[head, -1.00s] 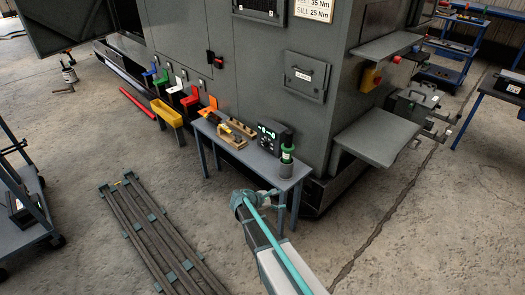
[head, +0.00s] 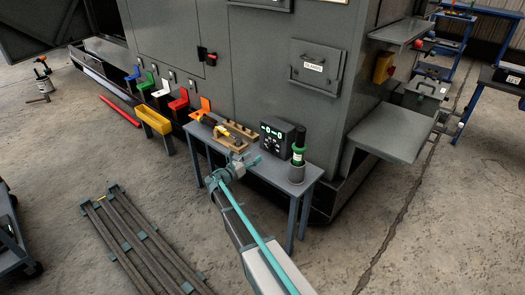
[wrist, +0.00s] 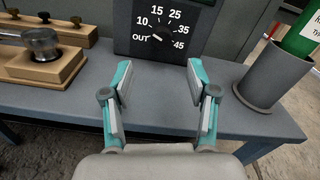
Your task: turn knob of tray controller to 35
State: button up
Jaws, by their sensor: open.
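The tray controller (head: 281,138) is a black box on the back of a small grey table. In the wrist view its front panel (wrist: 133,42) shows a dial marked OUT, 10, 15, 25, 35 and 45. The dark knob (wrist: 164,32) is in the middle of these marks. A small white mark shows at its lower left, seemingly toward OUT, but it is small. My gripper (wrist: 160,82) is open and empty, with teal and grey fingers spread apart. It is in front of the controller over the table, not touching the knob. The head view shows my gripper (head: 247,163) left of and before the controller.
A green bottle stands in a grey cup (wrist: 271,76) right of the controller. Wooden blocks (wrist: 45,65), one with a glass-like round piece, lie to its left. The grey table (wrist: 60,102) is bare before the controller. A grey cabinet (head: 262,75) rises behind.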

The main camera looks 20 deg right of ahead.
aim_at(268, 147)
jog(key=x, duration=1)
jog(key=shift+d+b, duration=0.25)
jog(key=shift+b, duration=0.1)
grip_shut()
